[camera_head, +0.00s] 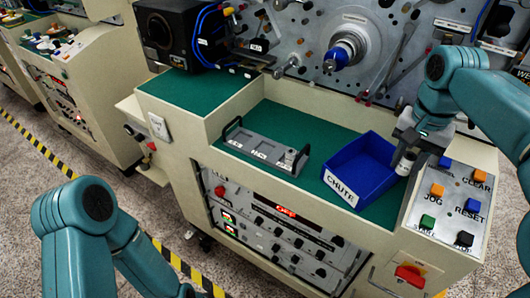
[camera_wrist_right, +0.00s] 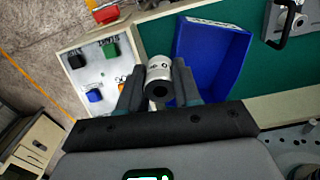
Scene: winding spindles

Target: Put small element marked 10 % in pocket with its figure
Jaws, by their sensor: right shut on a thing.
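The small element (camera_head: 404,165) is a pale cylinder with a dark hole in its end. My right gripper (camera_head: 406,152) is shut on it, above the right edge of the blue chute bin. In the right wrist view the element (camera_wrist_right: 160,72) sits between the two fingers, with a partly visible mark I cannot read in full. A grey pocket tray (camera_head: 256,142) with white labels on its front lies on the green top, left of the bin. A grey element (camera_head: 290,157) stands at the tray's right end. The tray's figures are too small to read. My left gripper is out of view.
The blue bin (camera_head: 352,186) marked CHUTE stands between tray and button panel (camera_head: 452,208); its visible inside looks empty. Spindle and levers (camera_head: 345,52) rise behind. A black box (camera_head: 172,35) stands at the back left. Green surface (camera_head: 258,118) around the tray is free.

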